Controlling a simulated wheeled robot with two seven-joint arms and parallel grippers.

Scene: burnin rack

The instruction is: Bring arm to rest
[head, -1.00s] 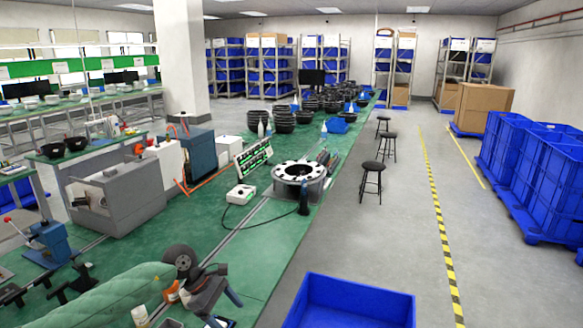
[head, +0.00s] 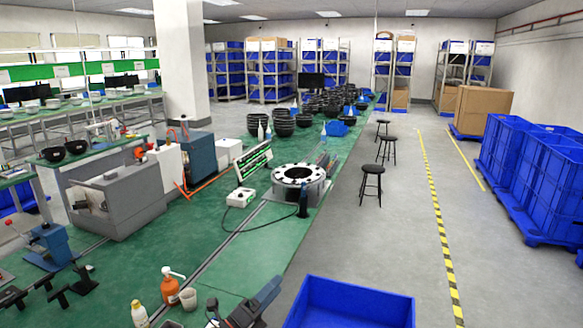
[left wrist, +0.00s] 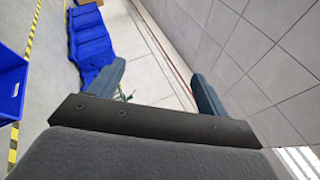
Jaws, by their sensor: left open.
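My left gripper (head: 258,302) shows at the bottom edge of the head view, over the near end of the green bench, left of a blue bin. Only its dark body and a blue-grey finger show there; the rest is cut off by the frame. In the left wrist view the left gripper (left wrist: 157,80) has its two blue-grey fingers spread wide. Nothing is between them. My right gripper is not seen.
The green bench (head: 228,271) carries an orange pump bottle (head: 169,290) and a white bottle (head: 139,314) near the gripper. An open blue bin (head: 352,292) stands to the right. Blue crates (head: 525,170) line the right side.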

